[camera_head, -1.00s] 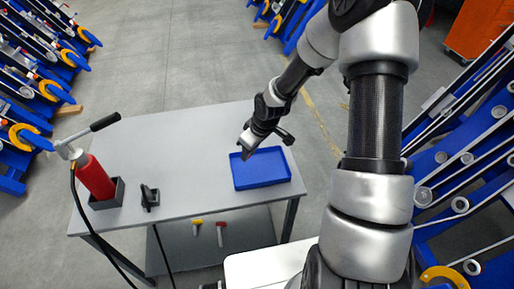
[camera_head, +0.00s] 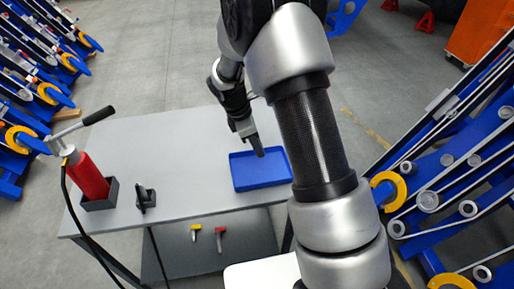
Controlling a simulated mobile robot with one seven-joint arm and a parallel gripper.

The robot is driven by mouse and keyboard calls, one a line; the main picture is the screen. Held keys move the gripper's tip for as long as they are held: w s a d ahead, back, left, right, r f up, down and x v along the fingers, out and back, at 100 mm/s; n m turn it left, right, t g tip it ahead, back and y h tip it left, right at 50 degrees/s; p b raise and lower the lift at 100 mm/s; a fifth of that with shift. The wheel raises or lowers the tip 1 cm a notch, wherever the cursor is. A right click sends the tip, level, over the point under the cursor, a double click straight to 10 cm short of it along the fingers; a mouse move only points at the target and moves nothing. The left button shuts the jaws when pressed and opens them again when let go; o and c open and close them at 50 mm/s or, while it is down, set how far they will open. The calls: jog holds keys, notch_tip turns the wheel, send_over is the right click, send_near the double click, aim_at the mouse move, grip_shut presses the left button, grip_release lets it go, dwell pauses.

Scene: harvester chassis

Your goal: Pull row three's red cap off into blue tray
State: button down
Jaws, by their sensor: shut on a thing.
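The blue tray (camera_head: 237,172) sits on the right part of the grey table and looks empty where I can see into it. My gripper (camera_head: 258,151) points down at the tray's back edge, over or just above it. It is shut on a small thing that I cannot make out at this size. No red cap can be told apart in this view, and row three cannot be picked out on the blue machinery. My arm hides part of the floor and machinery to the right of the tray.
A red hand pump (camera_head: 88,176) with a black handle stands in a dark holder on the table's left, its hose hanging down. A small black stand (camera_head: 146,198) is beside it. Yellow and red-handled tools lie on the lower shelf (camera_head: 240,254). Blue machinery (camera_head: 450,180) fills the right.

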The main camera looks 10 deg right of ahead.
aim_at(261, 170)
jog(key=shift+s+f+b, duration=0.1)
jog(key=shift+f+b, duration=2.95)
jog(key=shift+f, duration=1.15)
jog(key=c, duration=1.6)
grip_release()
jog(key=shift+f, duration=0.1)
jog(key=shift+o, duration=0.4)
jog(key=p+v, duration=0.2)
jog(key=v, duration=1.5)
jog(key=shift+r+p, duration=0.3)
jog(key=shift+r, duration=0.1)
